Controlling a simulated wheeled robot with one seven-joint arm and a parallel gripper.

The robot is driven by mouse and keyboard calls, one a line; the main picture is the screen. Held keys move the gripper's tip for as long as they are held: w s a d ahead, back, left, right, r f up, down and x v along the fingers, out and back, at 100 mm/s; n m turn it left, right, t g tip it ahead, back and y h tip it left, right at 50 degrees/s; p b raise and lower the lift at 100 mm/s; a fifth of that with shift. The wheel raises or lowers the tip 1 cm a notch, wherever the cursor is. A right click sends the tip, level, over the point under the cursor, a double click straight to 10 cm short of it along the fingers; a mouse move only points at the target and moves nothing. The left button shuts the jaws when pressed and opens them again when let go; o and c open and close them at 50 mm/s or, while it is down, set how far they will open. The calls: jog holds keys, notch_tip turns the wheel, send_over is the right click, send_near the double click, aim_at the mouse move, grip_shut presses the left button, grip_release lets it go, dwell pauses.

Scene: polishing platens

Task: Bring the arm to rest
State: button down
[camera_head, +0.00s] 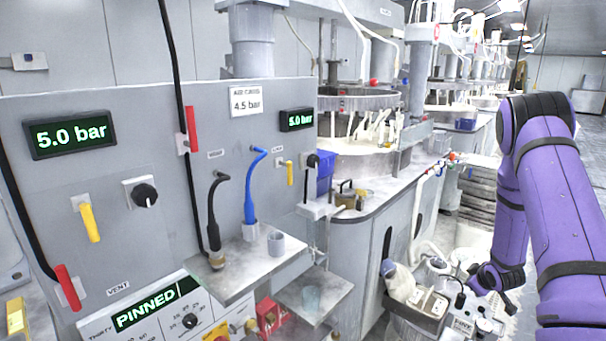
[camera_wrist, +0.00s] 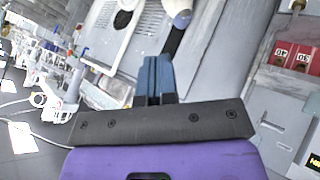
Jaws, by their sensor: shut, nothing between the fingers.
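My purple arm (camera_head: 508,190) is bent at the right side of the head view, its elbow high and its far part hanging down beside the machine bench. In the wrist view my gripper (camera_wrist: 157,75) shows as two blue-grey fingers, close together with nothing between them. They point toward grey equipment with a dark hose behind them. In the head view I cannot make out the fingertips; the lower end of the arm is near a cluttered cart.
A grey panel (camera_head: 100,195) with gauges, coloured levers and a small shelf (camera_head: 240,265) fills the left. Polishing machines line the bench (camera_head: 385,200) behind. The cart (camera_head: 415,315) stands close to my arm. Red boxes (camera_wrist: 295,55) show at right in the wrist view.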

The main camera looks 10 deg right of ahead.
jog(key=s+a+r+m, duration=0.15)
jog(key=a+r, duration=0.35)
jog(key=r, duration=0.5)
jog(key=s+a+r+m+g, duration=0.15)
jog(key=a+r, duration=0.35)
jog(key=r, duration=0.5)
jog(key=s+a+r+m, duration=0.1)
jog(key=s+a+r, duration=0.1)
jog(key=a+r, duration=0.65)
jog(key=s+a+r+y, duration=0.1)
jog(key=s+a+r, duration=0.3)
jog(key=s, duration=0.5)
jog(key=s+a+r+m+g+y, duration=0.1)
jog(key=s+a+r, duration=0.4)
jog(key=s, duration=0.4)
jog(key=s+a+r, duration=0.5)
jog(key=s, duration=0.4)
jog(key=shift+s+a+m+g+y, duration=0.15)
jog(key=shift+s+m+g+y, duration=0.15)
jog(key=shift+s+g+y, duration=0.1)
